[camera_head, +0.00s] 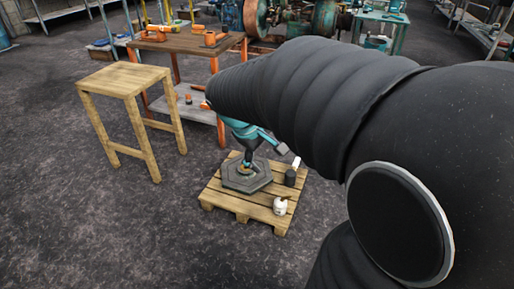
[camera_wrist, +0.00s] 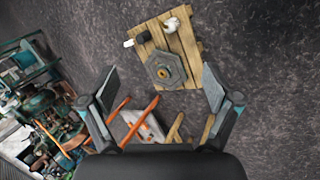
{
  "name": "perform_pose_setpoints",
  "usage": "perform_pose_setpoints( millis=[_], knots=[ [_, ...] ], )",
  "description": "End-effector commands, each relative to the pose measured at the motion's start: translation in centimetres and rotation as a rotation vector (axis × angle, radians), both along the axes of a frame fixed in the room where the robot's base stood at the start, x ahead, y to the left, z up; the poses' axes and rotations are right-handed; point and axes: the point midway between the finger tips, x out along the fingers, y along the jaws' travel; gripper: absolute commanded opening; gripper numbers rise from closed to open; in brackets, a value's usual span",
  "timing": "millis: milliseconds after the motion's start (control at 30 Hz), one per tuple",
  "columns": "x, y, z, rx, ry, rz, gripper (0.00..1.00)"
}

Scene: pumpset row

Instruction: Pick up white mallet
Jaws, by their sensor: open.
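No mallet shape is clear at this size. A small black-and-white item stands on the wooden pallet (camera_head: 235,203), its white part (camera_head: 296,162) beside a dark cylinder (camera_head: 290,177); in the wrist view its white end (camera_wrist: 128,43) is at the upper left. A second white item (camera_head: 280,205) is near the pallet's front corner and also shows in the wrist view (camera_wrist: 171,25). I cannot tell which is the white mallet. My gripper (camera_wrist: 160,68) is open and empty above the pallet, its fingers spread wide. In the head view, my arm partly hides it.
A grey hexagonal plate (camera_head: 238,180) lies on the pallet. A bare wooden stool-like table (camera_head: 125,80) stands left. Behind it is an orange-legged workbench (camera_head: 190,42) with orange tools. Machinery (camera_head: 300,18) is at the back. The dark floor around the pallet's front is clear.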

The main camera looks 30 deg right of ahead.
Motion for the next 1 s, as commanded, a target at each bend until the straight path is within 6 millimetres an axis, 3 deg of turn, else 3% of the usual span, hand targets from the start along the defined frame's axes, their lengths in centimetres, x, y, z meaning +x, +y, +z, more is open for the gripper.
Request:
perform_pose_setpoints(
  millis=[367, 567, 767, 1000],
  knots=[
    [9.6, -8.6, -6.7, -0.318, 0.322, 0.143, 0.89],
    [14.3, -12.9, -11.4, -0.476, 0.486, 0.233, 0.89],
    [18.7, -16.7, -17.3, -0.627, 0.645, 0.334, 0.89],
    [22.9, -20.4, -25.9, -0.8, 0.822, 0.472, 0.89]
  ],
)
